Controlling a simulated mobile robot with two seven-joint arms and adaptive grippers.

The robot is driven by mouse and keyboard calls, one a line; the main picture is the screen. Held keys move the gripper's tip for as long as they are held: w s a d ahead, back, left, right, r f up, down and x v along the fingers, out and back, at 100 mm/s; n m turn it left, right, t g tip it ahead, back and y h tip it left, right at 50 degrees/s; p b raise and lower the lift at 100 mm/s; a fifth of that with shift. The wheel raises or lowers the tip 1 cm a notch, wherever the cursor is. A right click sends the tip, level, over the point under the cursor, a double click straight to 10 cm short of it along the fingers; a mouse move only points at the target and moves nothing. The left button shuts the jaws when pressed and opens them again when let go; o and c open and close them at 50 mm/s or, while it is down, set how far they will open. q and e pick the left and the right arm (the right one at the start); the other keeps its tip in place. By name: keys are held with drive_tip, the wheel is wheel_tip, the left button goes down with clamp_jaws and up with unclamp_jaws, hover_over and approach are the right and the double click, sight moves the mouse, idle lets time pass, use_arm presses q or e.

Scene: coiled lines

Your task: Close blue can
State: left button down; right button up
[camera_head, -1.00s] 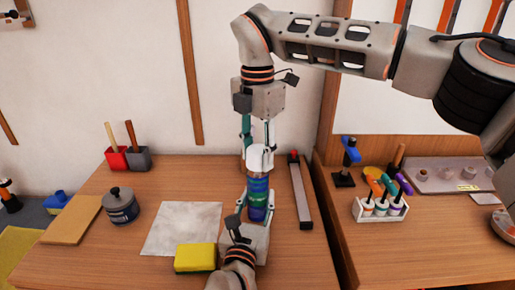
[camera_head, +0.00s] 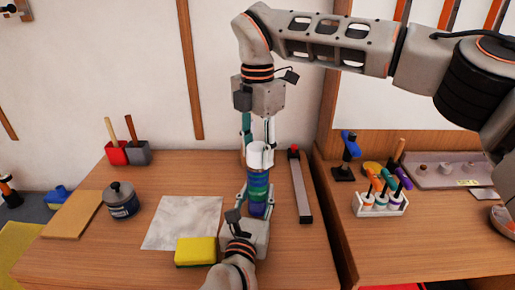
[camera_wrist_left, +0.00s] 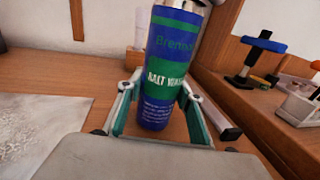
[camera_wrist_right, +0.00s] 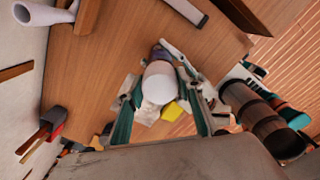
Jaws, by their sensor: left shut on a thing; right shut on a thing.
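The blue can (camera_head: 257,190), blue with green bands, stands upright above the wooden table near its front right; it also shows large in the left wrist view (camera_wrist_left: 170,60). My left gripper (camera_head: 256,208) is shut on its lower part, one finger on each side. A white lid (camera_head: 260,155) sits at the top of the can. My right gripper (camera_head: 258,140) points down from above and is shut on the lid. In the right wrist view the lid (camera_wrist_right: 170,88) lies between the fingers and hides most of the can. Whether the lid is fully seated cannot be told.
A yellow sponge (camera_head: 195,251) and a pale sheet (camera_head: 183,222) lie left of the can. A dark lidded jar (camera_head: 122,200) stands further left. A long grey bar (camera_head: 301,188) lies close on the right. A rack of tools (camera_head: 380,203) stands on the right-hand bench.

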drive_tip(key=shift+f, duration=0.15)
drive_tip(key=o, duration=0.8)
wheel_tip(320, 180, up, 12)
drive_tip(key=shift+f, duration=0.1)
use_arm(q)
drive_tip(key=c, duration=1.3)
unclamp_jaws()
drive_tip(key=s, duration=0.4)
drive_tip(key=s+a, duration=0.1)
drive_tip(key=s, duration=0.3)
drive_tip(key=s+a, duration=0.1)
drive_tip(key=s, duration=0.2)
drive_tip(key=shift+s+a, duration=0.2)
drive_tip(key=shift+s, duration=0.2)
